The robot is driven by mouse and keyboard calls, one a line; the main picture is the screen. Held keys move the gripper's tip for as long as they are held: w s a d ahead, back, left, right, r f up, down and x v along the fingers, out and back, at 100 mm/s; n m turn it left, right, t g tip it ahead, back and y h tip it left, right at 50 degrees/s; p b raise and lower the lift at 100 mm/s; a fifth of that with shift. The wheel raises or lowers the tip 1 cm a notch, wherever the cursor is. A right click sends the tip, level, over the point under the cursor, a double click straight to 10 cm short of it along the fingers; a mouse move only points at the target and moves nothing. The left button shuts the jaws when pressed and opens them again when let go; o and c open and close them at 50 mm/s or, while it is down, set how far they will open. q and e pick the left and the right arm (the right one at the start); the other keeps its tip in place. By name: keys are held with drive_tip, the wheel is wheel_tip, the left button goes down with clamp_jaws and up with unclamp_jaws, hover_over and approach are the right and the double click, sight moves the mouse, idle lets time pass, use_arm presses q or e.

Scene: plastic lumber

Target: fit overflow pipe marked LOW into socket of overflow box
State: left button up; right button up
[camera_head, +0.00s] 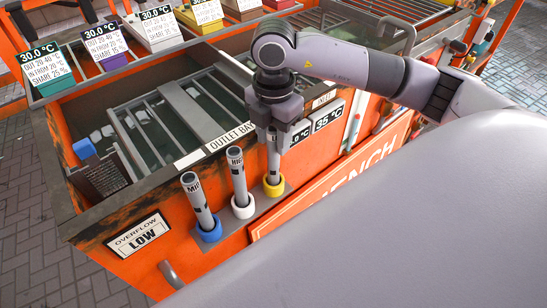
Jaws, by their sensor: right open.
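Three grey pipes stand upright in a holder on the tank's front. The left pipe (198,204) has a blue ring at its foot and marking that seems to read MID. The middle pipe (238,182) has a white ring and marking that seems to start with HI. The right pipe (273,163) has a yellow ring; its marking is mostly hidden by my gripper. My right gripper (272,128) is open and points down at the top of this pipe, its fingers beside it. A sign (139,235) reads OVERFLOW LOW. I cannot make out the box's socket. My left gripper is not in view.
The orange water tank has a worn rim (122,200), a dark slatted piece (100,178) in its near left corner and grey bars inside. An OUTLET BAY sign (231,137) sits on the rim. Coloured bins with labels (45,65) line the back. A grey handle (170,274) sticks out in front.

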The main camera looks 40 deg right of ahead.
clamp_jaws()
drive_tip(key=shift+r, duration=0.1)
